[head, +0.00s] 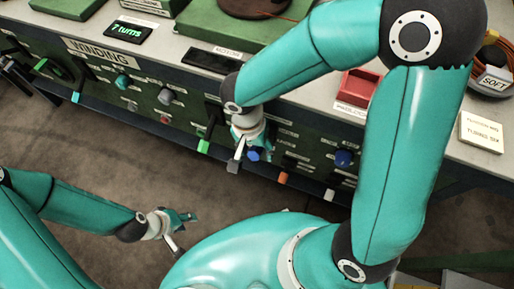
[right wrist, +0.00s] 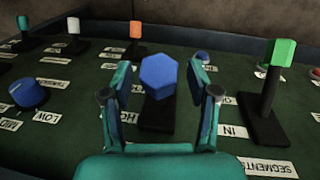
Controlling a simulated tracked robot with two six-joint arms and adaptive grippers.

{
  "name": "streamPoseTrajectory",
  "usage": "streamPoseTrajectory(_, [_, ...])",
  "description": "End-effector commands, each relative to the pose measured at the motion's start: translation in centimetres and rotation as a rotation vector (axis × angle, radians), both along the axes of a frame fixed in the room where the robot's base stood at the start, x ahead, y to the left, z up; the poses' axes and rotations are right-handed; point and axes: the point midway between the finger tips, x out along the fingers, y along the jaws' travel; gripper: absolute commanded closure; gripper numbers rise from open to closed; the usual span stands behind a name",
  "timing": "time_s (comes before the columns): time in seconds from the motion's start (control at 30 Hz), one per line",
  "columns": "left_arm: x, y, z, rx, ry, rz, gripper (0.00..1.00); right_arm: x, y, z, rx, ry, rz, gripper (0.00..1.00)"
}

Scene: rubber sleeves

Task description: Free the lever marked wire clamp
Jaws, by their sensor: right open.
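The bench's green front panel (head: 185,112) carries several levers, knobs and small white labels. No label that I can read says wire clamp, so I cannot tell which lever it is. My right gripper (head: 246,150) is at the panel. In the right wrist view its open fingers stand either side of a blue hexagonal cap (right wrist: 158,75) on a black stem, with gaps showing. This cap also shows in the head view (head: 254,155). My left gripper (head: 176,229) is low at the left, away from the panel, empty with its fingers apart.
In the right wrist view a tall green-capped lever (right wrist: 280,62) stands right of the gripper. An orange-capped lever (right wrist: 136,35) and a white-capped one (right wrist: 73,27) stand behind left. A round blue knob (right wrist: 29,92) is at left. A red tray (head: 357,88) sits on the bench.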

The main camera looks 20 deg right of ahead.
Motion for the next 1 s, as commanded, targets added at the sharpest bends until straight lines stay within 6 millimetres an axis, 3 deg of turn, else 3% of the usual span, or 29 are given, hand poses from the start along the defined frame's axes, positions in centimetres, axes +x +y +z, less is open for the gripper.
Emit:
streamPoseTrajectory(0.27, [0.01, 0.00, 0.00, 0.000, 0.000, 0.000, 0.60, -0.02, -0.04, -0.08, 0.000, 0.000, -0.001, 0.42])
streamPoseTrajectory(0.6, [0.00, 0.00, 0.00, 0.000, 0.000, 0.000, 0.60, -0.01, -0.06, -0.05, 0.001, -0.001, -0.003, 0.98])
streamPoseTrajectory(1.0, [0.01, 0.00, -0.54, 0.000, 0.000, 0.000, 0.60, 0.18, -0.17, -0.29, -0.007, -0.009, -0.009, 1.00])
